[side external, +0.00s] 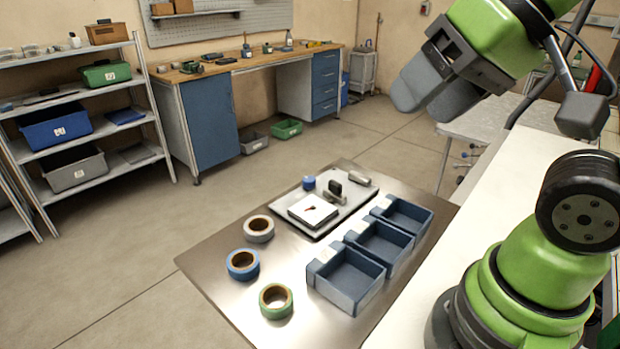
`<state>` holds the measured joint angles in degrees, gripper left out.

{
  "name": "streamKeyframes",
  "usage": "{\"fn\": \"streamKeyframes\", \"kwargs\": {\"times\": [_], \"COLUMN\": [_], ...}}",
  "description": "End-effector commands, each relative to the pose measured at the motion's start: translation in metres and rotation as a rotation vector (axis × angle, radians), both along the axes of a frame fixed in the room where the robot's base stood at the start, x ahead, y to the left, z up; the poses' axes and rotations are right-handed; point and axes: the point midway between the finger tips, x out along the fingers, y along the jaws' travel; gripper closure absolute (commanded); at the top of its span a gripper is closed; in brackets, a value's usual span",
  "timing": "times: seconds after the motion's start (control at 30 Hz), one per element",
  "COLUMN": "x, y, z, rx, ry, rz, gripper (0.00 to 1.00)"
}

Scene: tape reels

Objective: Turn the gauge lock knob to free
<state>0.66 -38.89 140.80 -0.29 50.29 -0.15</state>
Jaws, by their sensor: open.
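A grey gauge plate (345,211) lies on the metal table. On it sits a white square block (304,215) with a small dark reddish pointer-like part (312,209) on top. Behind the block are a blue round knob (308,183), a black upright part (335,187) on a grey mount, and a grey cylinder (359,179). I cannot tell which of these is the lock knob, nor read any free or lock marks. My gripper (428,98) is open and empty, high at the upper right, well above and apart from the plate.
Tape reels stand at the left of the table: tan (258,229), blue (243,264) and green (276,301). Three blue bins (345,284) line the right side. Bare metal (215,262) shows at the left edge. Shelves and a workbench stand farther back.

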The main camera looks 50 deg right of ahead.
Motion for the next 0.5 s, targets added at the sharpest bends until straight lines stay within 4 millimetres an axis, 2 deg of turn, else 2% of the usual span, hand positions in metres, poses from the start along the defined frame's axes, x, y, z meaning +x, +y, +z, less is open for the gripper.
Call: {"fn": "streamKeyframes", "kwargs": {"times": [0.13,0.27,0.37,0.5], "x": [0.045,0.095,0.133,0.182], "y": [-0.013,-0.031,-0.047,-0.072], "z": [0.002,-0.006,-0.022,-0.058], "rx": [-0.050,-0.106,-0.143,-0.192], "ry": [0.041,0.074,0.101,0.143], "rz": [-0.019,-0.030,-0.035,-0.035], "gripper": [0.41,0.41,0.41,0.41]}}
